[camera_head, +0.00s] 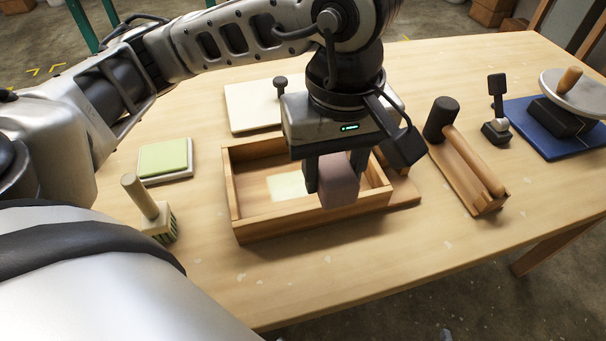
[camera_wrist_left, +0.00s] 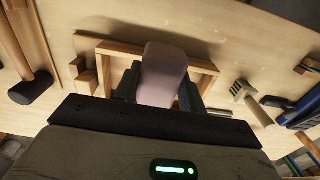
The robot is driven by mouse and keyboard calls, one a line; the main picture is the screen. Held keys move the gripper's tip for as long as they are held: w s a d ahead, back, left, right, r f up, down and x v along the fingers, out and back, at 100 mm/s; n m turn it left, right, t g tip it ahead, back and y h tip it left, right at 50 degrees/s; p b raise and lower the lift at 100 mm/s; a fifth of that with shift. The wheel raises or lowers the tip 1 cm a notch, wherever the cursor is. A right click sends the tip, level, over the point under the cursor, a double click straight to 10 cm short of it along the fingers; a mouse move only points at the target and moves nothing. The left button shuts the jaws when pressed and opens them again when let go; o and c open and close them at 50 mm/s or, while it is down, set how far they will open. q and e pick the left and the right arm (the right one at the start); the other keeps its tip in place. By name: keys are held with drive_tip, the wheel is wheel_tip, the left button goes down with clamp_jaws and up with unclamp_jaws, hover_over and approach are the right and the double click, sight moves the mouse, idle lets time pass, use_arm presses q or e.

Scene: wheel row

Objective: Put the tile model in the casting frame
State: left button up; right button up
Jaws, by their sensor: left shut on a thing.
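The casting frame (camera_head: 309,221) is an open wooden box in the middle of the table. Its front rim and inside show, with a pale flat patch (camera_head: 287,186) on its floor. My left gripper (camera_head: 338,180) points down over the right part of the frame. It is shut on a mauve block with rounded edges (camera_head: 340,190), which also shows between the fingers in the left wrist view (camera_wrist_left: 163,75). The block hangs over the frame's inside; I cannot tell whether it touches the floor. It may be the tile model. My right gripper is not in view.
A green tile on a white slab (camera_head: 165,158) and a brush (camera_head: 157,222) stand left of the frame. A pale board (camera_head: 250,106) lies behind it. A mallet (camera_head: 441,120), a wooden stand (camera_head: 465,185) and a turntable on a blue mat (camera_head: 568,147) are to the right. The front table is clear.

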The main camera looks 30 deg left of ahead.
use_arm(q)
drive_tip(key=s+n, duration=0.2)
drive_tip(key=n, duration=0.1)
drive_tip(key=shift+s+d+r+b, duration=0.1)
drive_tip(key=shift+s+b, duration=0.25)
drive_tip(key=shift+b, duration=0.05)
drive_tip(key=s+n, duration=0.1)
drive_tip(key=n, duration=0.1)
drive_tip(key=b, duration=0.1)
hover_over(302, 182)
drive_tip(key=s, duration=0.1)
drive_tip(key=f, duration=0.8)
drive_tip(key=shift+d+f, duration=0.15)
drive_tip(key=shift+d, duration=0.2)
drive_tip(key=shift+w+a+f, duration=0.1)
drive_tip(key=shift+w+f, duration=0.05)
drive_tip(key=shift+f, duration=0.05)
drive_tip(key=f, duration=0.3)
drive_tip(key=shift+w+a, duration=0.25)
drive_tip(key=shift+a, duration=0.05)
drive_tip(key=shift+f, duration=0.5)
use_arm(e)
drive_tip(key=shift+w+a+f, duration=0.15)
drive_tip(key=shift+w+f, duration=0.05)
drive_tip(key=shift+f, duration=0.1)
use_arm(q)
drive_tip(key=shift+f, duration=0.1)
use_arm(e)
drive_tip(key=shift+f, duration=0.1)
